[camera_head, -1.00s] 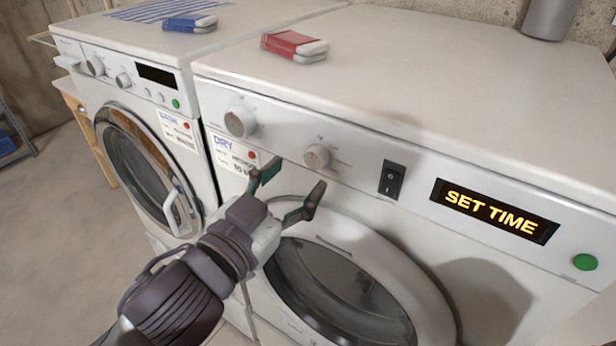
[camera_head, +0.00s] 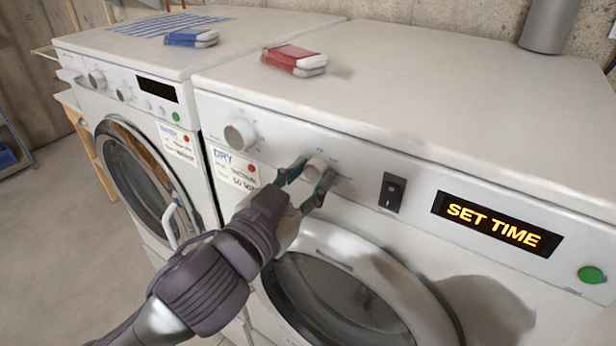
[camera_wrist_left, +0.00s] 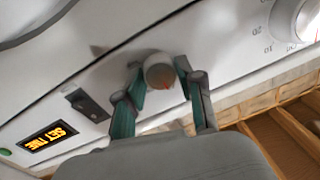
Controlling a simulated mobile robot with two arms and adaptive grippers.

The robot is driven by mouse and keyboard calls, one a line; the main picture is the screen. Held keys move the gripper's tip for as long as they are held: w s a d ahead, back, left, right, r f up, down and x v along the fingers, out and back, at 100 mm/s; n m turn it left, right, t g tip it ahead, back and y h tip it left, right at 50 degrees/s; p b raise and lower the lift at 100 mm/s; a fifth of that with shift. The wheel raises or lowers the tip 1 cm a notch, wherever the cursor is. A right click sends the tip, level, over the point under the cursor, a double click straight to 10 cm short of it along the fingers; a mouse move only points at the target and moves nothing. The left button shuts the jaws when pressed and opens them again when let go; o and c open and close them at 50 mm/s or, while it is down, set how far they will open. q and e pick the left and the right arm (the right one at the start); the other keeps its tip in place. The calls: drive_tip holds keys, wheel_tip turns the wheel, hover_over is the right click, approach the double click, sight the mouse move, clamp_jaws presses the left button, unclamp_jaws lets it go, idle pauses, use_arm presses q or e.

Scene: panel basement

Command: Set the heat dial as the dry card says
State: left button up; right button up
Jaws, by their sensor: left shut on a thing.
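The dryer's smaller dial (camera_head: 316,170) is a pale round knob on the front panel, between the larger dial (camera_head: 240,134) and the black rocker switch (camera_head: 392,192). My left gripper (camera_head: 305,184) has its green fingertips on either side of this smaller dial and is shut on it. In the left wrist view the knob (camera_wrist_left: 160,71) sits between the fingers, with a red mark at its edge. My right gripper is not in view.
The dryer display (camera_head: 498,223) reads SET TIME, with a green button (camera_head: 592,274) to its right. The washer (camera_head: 130,130) stands at the left. A red-and-white box (camera_head: 294,60) and a blue-and-white box (camera_head: 191,38) lie on top.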

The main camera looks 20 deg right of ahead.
use_arm(q)
drive_tip(key=shift+c, duration=0.2)
drive_tip(key=shift+m+p, duration=0.4)
drive_tip(key=shift+m, duration=0.7)
drive_tip(key=m+p, duration=0.2)
drive_tip(key=m, duration=0.4)
drive_tip(key=m+p, duration=0.1)
drive_tip(key=m, duration=0.4)
drive_tip(key=shift+w+h, duration=0.1)
drive_tip(key=shift+h, duration=0.3)
drive_tip(key=m+p, duration=0.2)
drive_tip(key=m, duration=0.3)
drive_tip(key=shift+a+f+g, duration=0.1)
drive_tip(key=shift+g, duration=0.2)
